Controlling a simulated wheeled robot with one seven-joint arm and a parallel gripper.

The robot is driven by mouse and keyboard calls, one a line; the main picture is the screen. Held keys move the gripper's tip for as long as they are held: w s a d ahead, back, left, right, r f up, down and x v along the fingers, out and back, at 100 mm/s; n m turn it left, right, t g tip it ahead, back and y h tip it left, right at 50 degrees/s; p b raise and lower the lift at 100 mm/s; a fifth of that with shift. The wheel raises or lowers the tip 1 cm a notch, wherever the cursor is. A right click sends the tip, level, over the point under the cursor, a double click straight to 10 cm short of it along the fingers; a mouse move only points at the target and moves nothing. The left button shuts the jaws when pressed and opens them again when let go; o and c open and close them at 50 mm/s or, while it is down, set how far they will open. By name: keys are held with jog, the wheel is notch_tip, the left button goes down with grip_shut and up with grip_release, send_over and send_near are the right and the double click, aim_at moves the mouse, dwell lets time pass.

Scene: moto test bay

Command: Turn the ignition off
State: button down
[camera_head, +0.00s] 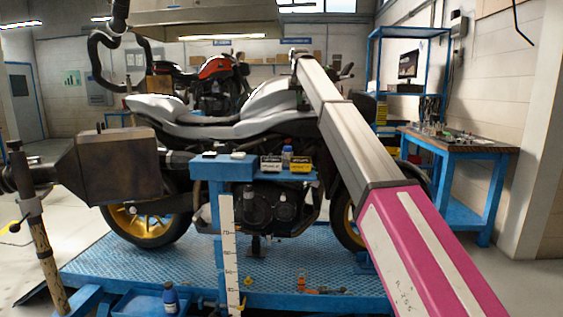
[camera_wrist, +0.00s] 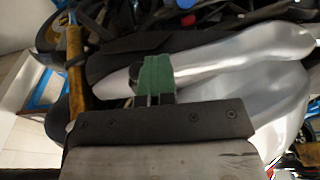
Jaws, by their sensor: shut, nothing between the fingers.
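A silver-white motorcycle (camera_head: 190,122) stands upright on a blue lift. My pink and grey arm reaches from the lower right, across the front of the motorcycle, to near its handlebar area. In the wrist view my gripper (camera_wrist: 155,74) shows green finger pads closed together with nothing between them. It is over the motorcycle's silver bodywork (camera_wrist: 235,55); I cannot tell the exact gap. I cannot pick out the ignition or its key in either view. My arm hides part of the motorcycle's front in the head view.
A blue stand (camera_head: 236,168) with small boxes and bottles is in front of the motorcycle. The blue lift platform (camera_head: 160,262) lies below. A blue workbench (camera_head: 462,150) with tools stands at the right. A brown-grey box-shaped machine (camera_head: 118,165) is at the left.

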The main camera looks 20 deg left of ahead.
notch_tip(320, 180, up, 9)
jog(key=shift+a+f, duration=0.15)
jog(key=shift+a, duration=0.25)
dwell(0.7)
jog(key=shift+f, duration=0.1)
